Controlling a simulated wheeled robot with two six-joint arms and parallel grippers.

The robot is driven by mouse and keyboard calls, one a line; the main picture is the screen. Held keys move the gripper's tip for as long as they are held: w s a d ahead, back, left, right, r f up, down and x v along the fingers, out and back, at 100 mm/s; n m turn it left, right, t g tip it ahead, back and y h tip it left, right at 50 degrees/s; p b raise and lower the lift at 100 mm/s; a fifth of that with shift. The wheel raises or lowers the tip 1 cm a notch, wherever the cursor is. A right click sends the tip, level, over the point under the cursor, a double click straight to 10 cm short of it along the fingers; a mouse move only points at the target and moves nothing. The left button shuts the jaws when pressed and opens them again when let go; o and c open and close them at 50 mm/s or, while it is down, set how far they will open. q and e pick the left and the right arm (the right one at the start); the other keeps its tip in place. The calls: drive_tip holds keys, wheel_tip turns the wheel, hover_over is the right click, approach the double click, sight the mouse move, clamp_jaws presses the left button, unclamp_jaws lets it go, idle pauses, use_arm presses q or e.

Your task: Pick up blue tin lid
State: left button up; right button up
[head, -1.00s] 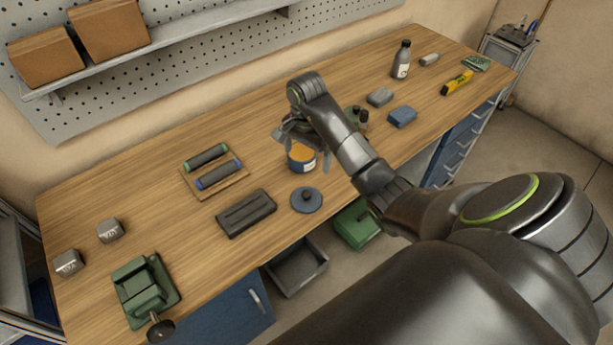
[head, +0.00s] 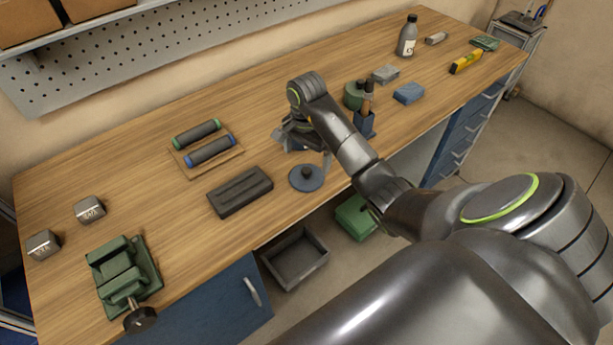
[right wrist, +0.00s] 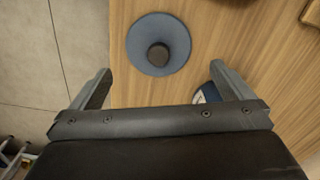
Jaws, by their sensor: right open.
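The blue tin lid (head: 307,178) is a round blue-grey disc with a dark knob, lying flat near the bench's front edge. In the right wrist view the lid (right wrist: 174,58) lies beyond my fingertips, apart from them. My right gripper (head: 304,148) is open and empty, just behind the lid in the head view. In the right wrist view its two fingers (right wrist: 160,76) stand wide apart. A blue and white tin (right wrist: 202,97) shows partly behind one finger; in the head view my gripper mostly hides it. My left gripper is not in view.
A dark grey block (head: 240,192) lies left of the lid. Two rollers (head: 210,152) lie on a board behind it. A blue holder (head: 364,124) and a green round object (head: 354,96) stand to the right. A green vise (head: 123,272) is at front left.

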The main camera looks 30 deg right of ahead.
sight(306, 170)
drive_tip(key=shift+s+a+f+b, duration=0.1)
drive_tip(key=shift+f+b, duration=0.9)
drive_tip(key=shift+f, duration=0.5)
drive_tip(key=shift+s+a+f+b, duration=0.1)
drive_tip(key=shift+f+b, duration=0.85)
drive_tip(key=shift+f, duration=0.8)
drive_tip(key=c, duration=0.7)
drive_tip(key=shift+r, duration=0.1)
drive_tip(key=shift+c, duration=0.2)
